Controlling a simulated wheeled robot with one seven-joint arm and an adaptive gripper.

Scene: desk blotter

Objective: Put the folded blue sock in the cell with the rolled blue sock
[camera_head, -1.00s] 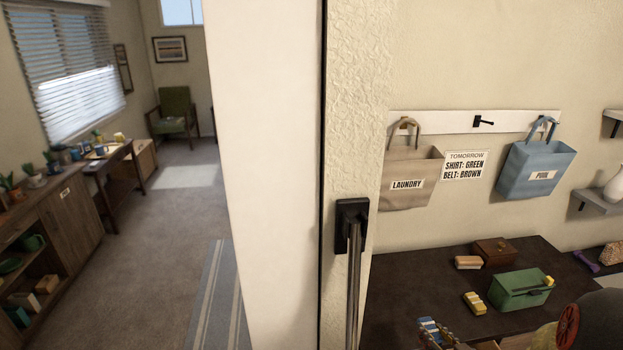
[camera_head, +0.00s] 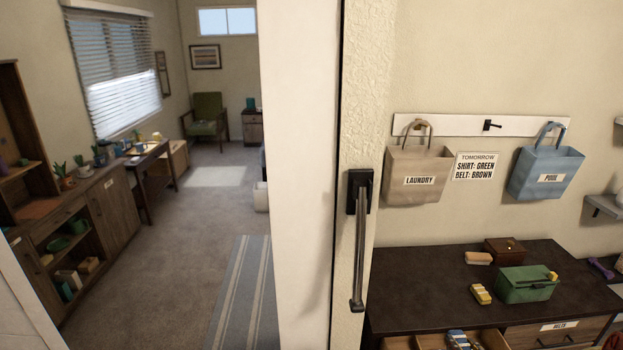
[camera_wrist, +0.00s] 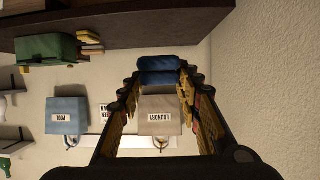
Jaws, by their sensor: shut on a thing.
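The folded blue sock (camera_wrist: 158,63) is dark blue and sits between the fingertips of my gripper (camera_wrist: 159,78) in the wrist view. The jaws are shut on it. In the head view my gripper and this sock do not show. An open drawer (camera_head: 429,342) shows at the bottom edge of the head view, with a blue item and small striped or yellow items (camera_head: 460,339) in it. Most of the drawer is cut off. I cannot make out its cells or the rolled blue sock.
The dark dresser top (camera_head: 420,275) holds a green box (camera_head: 527,287), a brown box (camera_head: 503,250) and a yellow block (camera_head: 481,294). A laundry bag (camera_head: 418,178) and a pool bag (camera_head: 545,174) hang above. A door edge with a handle (camera_head: 359,240) stands left of the dresser.

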